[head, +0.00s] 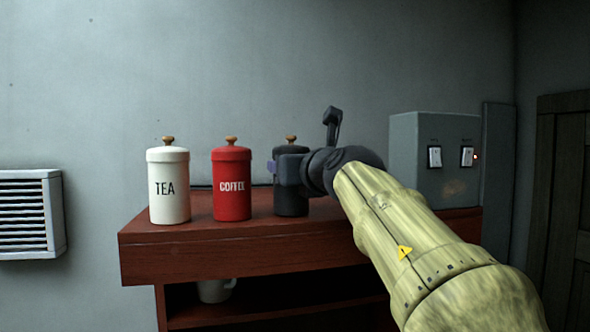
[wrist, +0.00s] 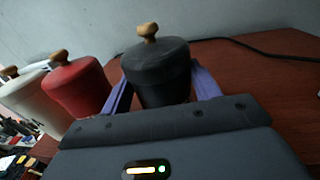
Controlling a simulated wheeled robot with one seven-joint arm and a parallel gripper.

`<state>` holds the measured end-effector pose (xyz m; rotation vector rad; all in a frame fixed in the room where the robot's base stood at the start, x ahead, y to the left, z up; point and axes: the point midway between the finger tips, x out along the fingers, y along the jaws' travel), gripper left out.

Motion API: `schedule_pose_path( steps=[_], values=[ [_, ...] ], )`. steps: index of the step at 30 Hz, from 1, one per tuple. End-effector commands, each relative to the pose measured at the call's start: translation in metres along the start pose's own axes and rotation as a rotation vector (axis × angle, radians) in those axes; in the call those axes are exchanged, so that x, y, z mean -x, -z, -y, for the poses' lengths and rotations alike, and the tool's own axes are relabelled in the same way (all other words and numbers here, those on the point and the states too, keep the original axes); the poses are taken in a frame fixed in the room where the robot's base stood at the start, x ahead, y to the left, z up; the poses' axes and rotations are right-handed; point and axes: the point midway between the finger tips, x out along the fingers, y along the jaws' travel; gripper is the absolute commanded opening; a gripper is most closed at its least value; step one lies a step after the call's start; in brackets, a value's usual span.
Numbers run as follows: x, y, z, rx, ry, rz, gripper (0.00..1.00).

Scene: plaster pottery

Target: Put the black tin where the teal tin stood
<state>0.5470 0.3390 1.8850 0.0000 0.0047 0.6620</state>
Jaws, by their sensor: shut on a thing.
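The black tin (head: 291,204) with a wooden knob stands upright on the reddish-brown shelf top (head: 150,240), to the right of the red COFFEE tin. My gripper (head: 277,169) is shut on it, coming from the right and front. In the wrist view the black tin (wrist: 157,75) sits between the purple fingers of my gripper (wrist: 160,92). My gripper hides part of its front and right side in the head view. No teal tin shows in either view.
The red COFFEE tin (head: 231,188) and white TEA tin (head: 168,190) stand to the left. A grey switch box (head: 425,140) is at the right. A white mug (head: 214,290) sits on the lower shelf. A dark cable (wrist: 270,50) lies along the back.

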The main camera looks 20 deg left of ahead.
Motion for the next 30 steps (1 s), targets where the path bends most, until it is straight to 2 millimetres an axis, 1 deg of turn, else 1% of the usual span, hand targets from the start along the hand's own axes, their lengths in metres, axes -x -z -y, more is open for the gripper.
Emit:
schedule_pose_path(
  steps=[7,11,12,14,15,22,26,30],
  values=[
    [0.0002,-0.0004,-0.0017,0.0,-0.002,0.003,0.33],
    [0.0002,0.0035,-0.0014,0.0,-0.002,0.003,0.33],
    [0.0001,0.0025,-0.0013,0.0,-0.002,0.002,0.69],
    [0.0,0.0024,-0.0011,0.0,-0.002,0.002,0.81],
    [0.0001,0.0024,-0.001,0.0,-0.001,0.001,0.83],
    [0.0001,0.0022,-0.0005,0.0,-0.001,0.001,0.83],
    [0.0001,-0.0017,-0.0003,0.0,0.0,0.001,0.83],
    [0.0097,0.0008,-0.0019,0.002,-0.002,0.002,0.83]
  ],
)
